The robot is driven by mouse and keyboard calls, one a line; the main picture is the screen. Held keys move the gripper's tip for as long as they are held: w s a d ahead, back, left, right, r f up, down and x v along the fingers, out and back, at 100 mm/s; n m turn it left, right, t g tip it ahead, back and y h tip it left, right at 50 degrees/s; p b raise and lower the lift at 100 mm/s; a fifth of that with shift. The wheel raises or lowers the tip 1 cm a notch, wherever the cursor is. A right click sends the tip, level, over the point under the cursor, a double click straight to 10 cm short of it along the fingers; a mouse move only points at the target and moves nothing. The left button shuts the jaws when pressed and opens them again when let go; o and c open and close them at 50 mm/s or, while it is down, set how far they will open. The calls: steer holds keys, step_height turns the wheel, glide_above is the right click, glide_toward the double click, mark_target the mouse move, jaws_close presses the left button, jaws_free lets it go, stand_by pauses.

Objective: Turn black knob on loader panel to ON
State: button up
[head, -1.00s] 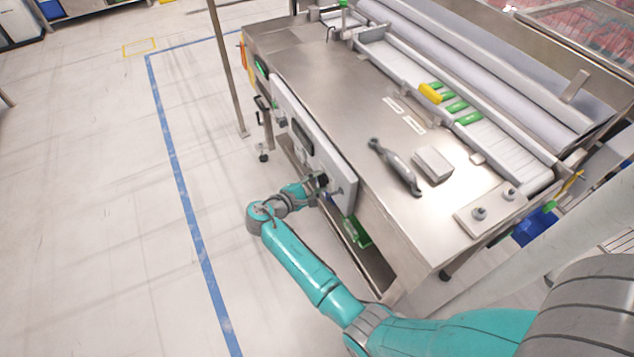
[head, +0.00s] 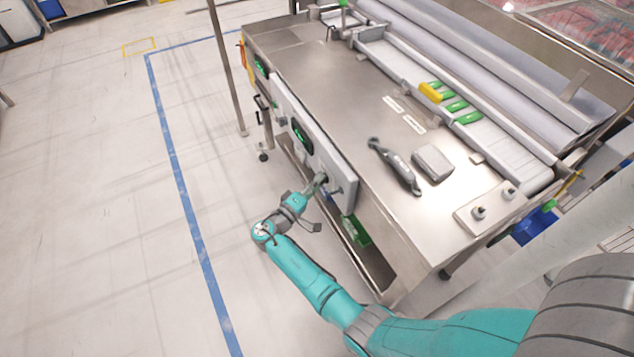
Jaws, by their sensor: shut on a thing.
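The loader panel (head: 339,177) is a pale upright plate on the near long side of the steel machine. Its small display (head: 301,134) is lit green. My gripper (head: 317,203) is at the lower right part of the panel, shut on the black knob. One finger reaches up to the knob's place, and a dark finger part shows lower, clear of the panel. The knob is small and mostly hidden by the gripper, so its pointer and markings cannot be read.
A grey handled tool (head: 396,166) and a grey block (head: 432,162) lie on the steel top (head: 320,90). A conveyor with green and yellow pieces (head: 431,93) runs behind. A thin post (head: 228,70) stands left of the machine. The floor to the left is open.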

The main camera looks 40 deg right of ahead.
steer(key=m+g+h, duration=0.1)
steer(key=m, duration=0.2)
steer(key=m+g+h, duration=0.1)
steer(key=m, duration=0.3)
steer(key=shift+f, duration=0.15)
steer(key=shift+m, duration=0.3)
steer(key=o, duration=1.1)
steer(key=shift+o, duration=0.2)
steer(key=v, duration=1.2)
steer(key=shift+f, duration=0.2)
